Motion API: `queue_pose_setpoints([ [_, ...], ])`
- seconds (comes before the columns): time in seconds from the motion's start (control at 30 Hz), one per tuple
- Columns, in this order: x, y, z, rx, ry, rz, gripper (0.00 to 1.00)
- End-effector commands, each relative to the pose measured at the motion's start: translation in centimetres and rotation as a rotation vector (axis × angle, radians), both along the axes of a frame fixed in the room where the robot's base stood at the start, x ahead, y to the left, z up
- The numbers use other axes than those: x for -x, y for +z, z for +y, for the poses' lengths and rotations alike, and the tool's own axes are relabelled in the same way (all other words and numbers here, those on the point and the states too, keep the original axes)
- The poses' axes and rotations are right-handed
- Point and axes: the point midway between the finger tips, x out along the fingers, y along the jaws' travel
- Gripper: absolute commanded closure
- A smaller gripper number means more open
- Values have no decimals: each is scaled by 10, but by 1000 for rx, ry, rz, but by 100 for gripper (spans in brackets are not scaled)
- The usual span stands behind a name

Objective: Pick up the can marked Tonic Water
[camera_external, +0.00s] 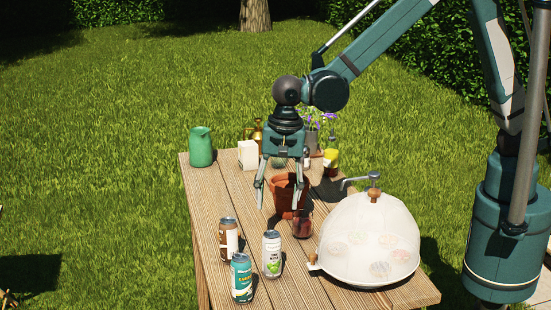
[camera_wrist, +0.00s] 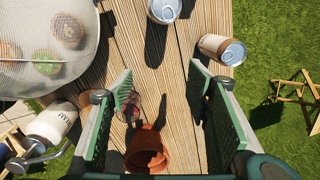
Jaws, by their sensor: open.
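Three drink cans stand upright at the near left of the table: a brown-and-white can (camera_external: 229,241), a white can with green (camera_external: 271,256) and a teal can (camera_external: 241,280). Their print is too small to read, so I cannot tell which is marked Tonic Water. The brown-and-white can (camera_wrist: 222,48) and the white can (camera_wrist: 165,10) show at the top of the wrist view. My gripper (camera_external: 278,205) is open, empty and pointing down, above the table behind the cans. In the wrist view my gripper (camera_wrist: 160,82) has its fingers spread wide.
A terracotta pot (camera_external: 284,198) and a dark red glass (camera_external: 302,226) stand close below my gripper. A mesh food cover (camera_external: 345,232) fills the table's right side. The left middle is clear.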

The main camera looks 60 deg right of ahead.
Motion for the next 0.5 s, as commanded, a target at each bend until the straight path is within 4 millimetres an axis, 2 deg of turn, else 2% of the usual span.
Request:
queue_pose_setpoints([
  [0.03, 3, -6, 13, 5, -13, 9, 51],
  [0.23, 18, -32, 54, 25, -88, 40, 51],
  [0.5, 34, -57, 88, 47, -157, 64, 51],
])
